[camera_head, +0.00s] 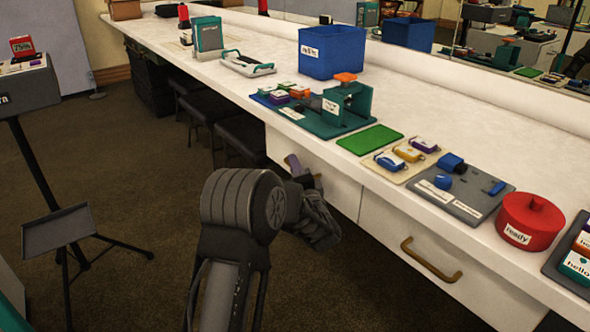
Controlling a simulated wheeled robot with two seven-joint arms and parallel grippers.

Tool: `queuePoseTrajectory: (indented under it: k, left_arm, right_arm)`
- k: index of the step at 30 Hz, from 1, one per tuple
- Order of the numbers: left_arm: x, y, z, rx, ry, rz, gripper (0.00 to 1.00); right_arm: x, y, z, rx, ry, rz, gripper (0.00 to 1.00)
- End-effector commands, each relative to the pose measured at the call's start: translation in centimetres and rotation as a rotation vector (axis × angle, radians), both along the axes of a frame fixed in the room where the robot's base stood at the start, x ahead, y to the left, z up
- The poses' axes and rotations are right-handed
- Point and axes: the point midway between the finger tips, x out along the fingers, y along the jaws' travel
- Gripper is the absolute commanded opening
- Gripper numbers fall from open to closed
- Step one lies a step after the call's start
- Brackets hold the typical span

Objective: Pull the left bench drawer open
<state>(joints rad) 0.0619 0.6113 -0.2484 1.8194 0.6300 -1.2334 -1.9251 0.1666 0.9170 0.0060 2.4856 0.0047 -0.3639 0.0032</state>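The left bench drawer (342,191) is a white front under the white bench, in the middle of the view. It looks flush with the bench front. My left arm comes up from the bottom, and my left gripper (303,178) is at the left part of this drawer front. Whether the fingers are open or shut does not show. My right gripper is out of view.
The right drawer (395,238) is shut, with a brass handle (430,262). On the bench (440,108) stand a blue bin (330,62), a green mat (369,139) and a red round box (530,220). Dark stools (240,138) and a tripod stand (60,232) are at left.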

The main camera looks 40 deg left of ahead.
Motion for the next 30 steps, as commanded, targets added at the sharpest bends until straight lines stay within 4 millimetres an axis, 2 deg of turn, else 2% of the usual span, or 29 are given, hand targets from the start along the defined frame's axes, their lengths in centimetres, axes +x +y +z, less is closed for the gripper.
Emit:
queuePoseTrajectory:
  k: [2,12,30]
  left_arm:
    - [-0.01,-0.02,0.0,0.0,0.0,0.0,0.28]
    - [-0.02,-0.02,-0.02,0.0,0.0,0.0,0.0]
    - [-0.03,-0.04,-0.05,-0.001,0.001,0.0,0.0]
  right_arm:
    - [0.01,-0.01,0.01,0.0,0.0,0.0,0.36]
    - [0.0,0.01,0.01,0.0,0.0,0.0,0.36]
    - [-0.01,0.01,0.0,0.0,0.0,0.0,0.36]
